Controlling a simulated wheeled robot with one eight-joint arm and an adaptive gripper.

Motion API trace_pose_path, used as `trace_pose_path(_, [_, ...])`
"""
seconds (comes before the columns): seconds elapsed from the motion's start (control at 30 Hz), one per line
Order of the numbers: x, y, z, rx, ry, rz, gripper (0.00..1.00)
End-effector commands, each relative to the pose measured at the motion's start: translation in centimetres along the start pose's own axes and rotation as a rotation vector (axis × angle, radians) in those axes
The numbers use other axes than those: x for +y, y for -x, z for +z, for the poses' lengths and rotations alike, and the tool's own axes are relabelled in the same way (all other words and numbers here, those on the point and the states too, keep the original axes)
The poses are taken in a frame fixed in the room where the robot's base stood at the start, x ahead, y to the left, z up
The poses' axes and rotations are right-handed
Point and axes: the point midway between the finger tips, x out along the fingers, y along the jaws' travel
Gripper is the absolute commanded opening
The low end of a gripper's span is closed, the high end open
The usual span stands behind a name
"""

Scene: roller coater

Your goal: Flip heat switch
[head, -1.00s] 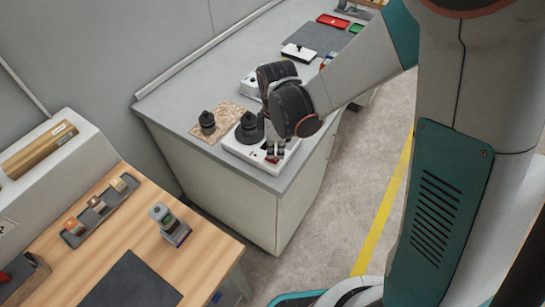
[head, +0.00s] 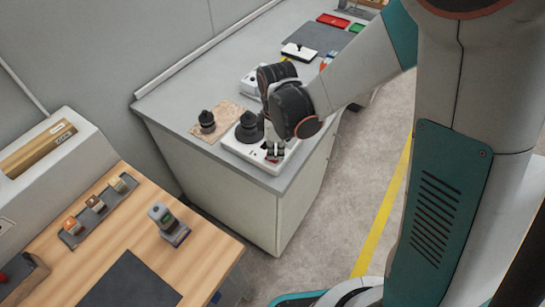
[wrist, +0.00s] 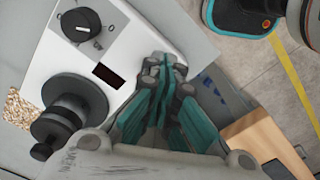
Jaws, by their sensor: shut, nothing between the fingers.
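A white hotplate-like unit (head: 243,152) sits at the near corner of the grey counter, with a stepped black cylinder (head: 248,127) on it. My gripper (head: 273,155) is shut and empty, pointing down over the unit's front right part. In the wrist view the white unit (wrist: 52,62) carries a black rotary knob (wrist: 80,25) and a dark display window (wrist: 108,76). The shut fingertips (wrist: 165,70) are over the panel edge beside the display. I cannot make out the heat switch; the fingers may hide it. I cannot tell whether they touch the panel.
A small black weight (head: 207,122) stands on a speckled board (head: 225,115) left of the unit. Another white device (head: 250,84) stands behind. A wooden bench (head: 115,225) with a small handheld device (head: 168,224) is at the front left. Open floor (head: 330,215) lies right of the counter.

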Motion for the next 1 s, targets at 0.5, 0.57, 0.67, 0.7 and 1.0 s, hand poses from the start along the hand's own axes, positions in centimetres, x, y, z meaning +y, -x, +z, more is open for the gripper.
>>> trace_pose_path(0.5, [0.0,-0.8,0.0,0.000,0.000,0.000,0.00])
trace_pose_path(0.57, [0.0,-0.8,0.0,0.000,0.000,0.000,0.00])
trace_pose_path(0.67, [0.0,-1.0,0.0,0.000,0.000,0.000,0.00])
trace_pose_path(0.7, [0.0,-1.0,0.0,0.000,0.000,0.000,0.00])
trace_pose_path(1.0, [0.0,-1.2,0.0,0.000,0.000,0.000,0.00])
